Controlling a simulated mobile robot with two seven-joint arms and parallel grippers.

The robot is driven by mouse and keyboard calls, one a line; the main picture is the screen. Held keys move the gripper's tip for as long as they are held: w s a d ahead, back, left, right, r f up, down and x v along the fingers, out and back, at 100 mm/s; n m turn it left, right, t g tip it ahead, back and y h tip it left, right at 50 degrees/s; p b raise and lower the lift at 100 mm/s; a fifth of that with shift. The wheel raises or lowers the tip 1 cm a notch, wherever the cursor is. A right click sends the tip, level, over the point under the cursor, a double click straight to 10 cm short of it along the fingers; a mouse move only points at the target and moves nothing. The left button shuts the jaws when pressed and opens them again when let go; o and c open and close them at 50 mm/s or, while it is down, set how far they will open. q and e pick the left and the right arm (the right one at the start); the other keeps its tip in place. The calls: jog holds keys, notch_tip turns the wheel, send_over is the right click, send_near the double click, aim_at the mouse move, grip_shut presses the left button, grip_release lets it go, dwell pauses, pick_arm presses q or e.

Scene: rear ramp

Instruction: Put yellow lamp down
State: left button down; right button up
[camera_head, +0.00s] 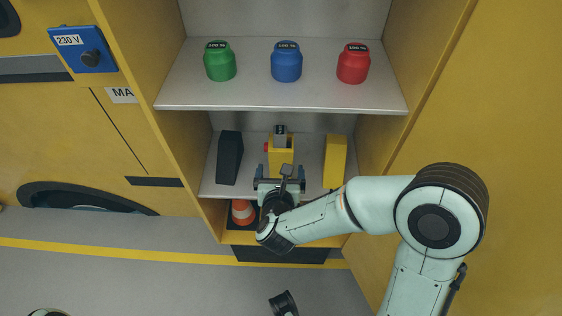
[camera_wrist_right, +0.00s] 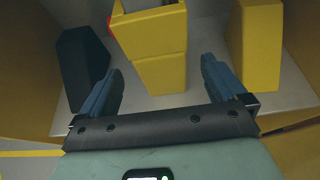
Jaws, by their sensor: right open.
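The yellow lamp (camera_head: 281,157) stands upright on the lower shelf (camera_head: 309,177), between a dark block and a yellow block. It has a grey top and a red part at its left side. My right gripper (camera_head: 280,172) is in front of the lamp with its fingers apart. In the right wrist view the open fingers (camera_wrist_right: 160,85) point toward the lamp (camera_wrist_right: 155,50), with a gap visible between them and its sides. The lamp's top is cut off in that view.
The dark wedge-shaped block (camera_head: 230,158) stands left of the lamp and the yellow block (camera_head: 335,161) stands right. Green (camera_head: 219,62), blue (camera_head: 286,62) and red (camera_head: 353,64) jars stand on the upper shelf (camera_head: 190,94). An orange cone (camera_head: 243,212) sits below the lower shelf.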

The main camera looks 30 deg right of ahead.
jog(key=v, duration=0.5)
jog(key=shift+s+a+r, duration=0.1)
jog(key=shift+s, duration=0.1)
